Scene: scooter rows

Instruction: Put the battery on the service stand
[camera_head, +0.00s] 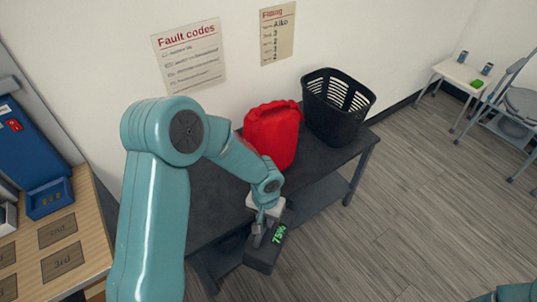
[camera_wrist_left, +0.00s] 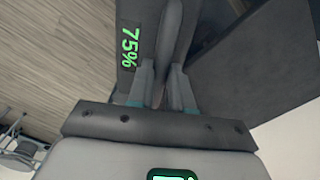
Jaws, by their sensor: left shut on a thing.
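The battery (camera_head: 262,252) is a dark grey block with a green "75%" display. My left gripper (camera_head: 262,226) is shut on it and holds it in front of the dark table's near edge, seemingly clear of the tabletop. In the left wrist view the battery (camera_wrist_left: 128,85) extends up from between the fingers of my left gripper (camera_wrist_left: 163,92), its "75%" display facing the camera. I cannot make out which thing is the service stand. My right gripper is not in view; only a bit of teal arm shows at the lower right.
A wooden bench (camera_head: 62,235) with marked places and a blue unit (camera_head: 28,140) stand at left. A small white table (camera_head: 462,75) and chair are far right. The floor between is clear.

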